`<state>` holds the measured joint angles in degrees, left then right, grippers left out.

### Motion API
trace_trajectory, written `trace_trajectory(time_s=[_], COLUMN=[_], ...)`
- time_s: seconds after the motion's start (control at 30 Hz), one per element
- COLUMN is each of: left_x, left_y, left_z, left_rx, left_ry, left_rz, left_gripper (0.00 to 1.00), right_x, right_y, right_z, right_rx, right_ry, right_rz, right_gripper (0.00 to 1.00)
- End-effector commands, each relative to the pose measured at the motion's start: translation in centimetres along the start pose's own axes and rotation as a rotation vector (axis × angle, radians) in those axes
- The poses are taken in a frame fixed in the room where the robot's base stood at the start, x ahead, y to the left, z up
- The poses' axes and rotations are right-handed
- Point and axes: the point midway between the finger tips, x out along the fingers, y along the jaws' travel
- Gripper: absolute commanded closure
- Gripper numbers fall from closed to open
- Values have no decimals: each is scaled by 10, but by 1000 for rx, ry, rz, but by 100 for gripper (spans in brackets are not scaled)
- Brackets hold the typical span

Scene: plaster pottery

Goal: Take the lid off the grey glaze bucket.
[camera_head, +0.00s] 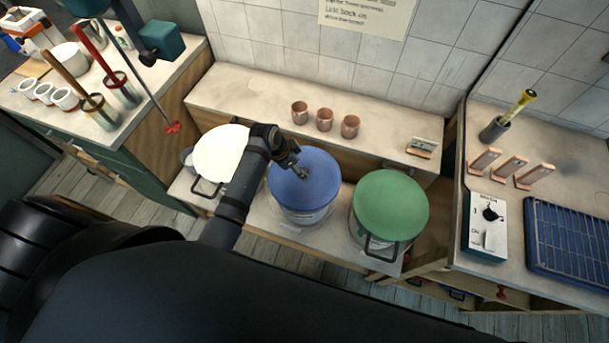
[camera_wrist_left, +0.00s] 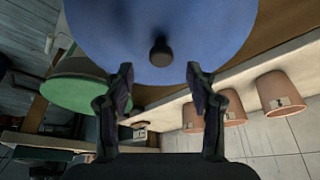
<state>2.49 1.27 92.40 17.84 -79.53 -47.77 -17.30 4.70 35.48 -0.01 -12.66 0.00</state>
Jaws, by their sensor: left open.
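Three lidded buckets stand in a row on the low bench: one with a white lid (camera_head: 222,150), one with a blue lid (camera_head: 318,172), one with a green lid (camera_head: 391,204). No lid is grey, and I cannot read the bucket labels. My left gripper (camera_head: 301,173) is over the blue lid, its fingers apart and empty. In the left wrist view the blue lid (camera_wrist_left: 205,25) fills the top, with a dark knob (camera_wrist_left: 161,50) centred ahead of the open fingertips (camera_wrist_left: 160,72). The green lid (camera_wrist_left: 78,88) shows at left there. My right gripper is not in view.
Several copper-coloured cups (camera_head: 324,120) stand on the ledge behind the buckets. A red-tipped stirrer (camera_head: 172,127) hangs above the left side. A small box with a dial (camera_head: 487,228) and a blue rack (camera_head: 570,238) are on the right counter.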

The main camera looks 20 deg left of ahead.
Motion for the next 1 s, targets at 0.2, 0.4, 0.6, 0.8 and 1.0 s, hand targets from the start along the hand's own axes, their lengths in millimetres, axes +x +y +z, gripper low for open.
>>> trace_trajectory(time_s=[0.2,0.4,0.6,0.8,1.0], left_x=[8,37,57,57,57], left_y=[0,-2,-2,-2,-2], left_z=[0,-3,-2,-2,-2], left_rx=[-1,-2,0,0,-1], left_ry=[0,-2,-1,-1,-1], left_rz=[1,2,0,-1,-1], left_gripper=[43,43,43,45,72], right_x=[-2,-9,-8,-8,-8], right_y=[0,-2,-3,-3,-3], right_z=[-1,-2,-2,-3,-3], right_rx=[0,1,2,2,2], right_ry=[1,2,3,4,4], right_rz=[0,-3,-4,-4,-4], right_gripper=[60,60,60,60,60])
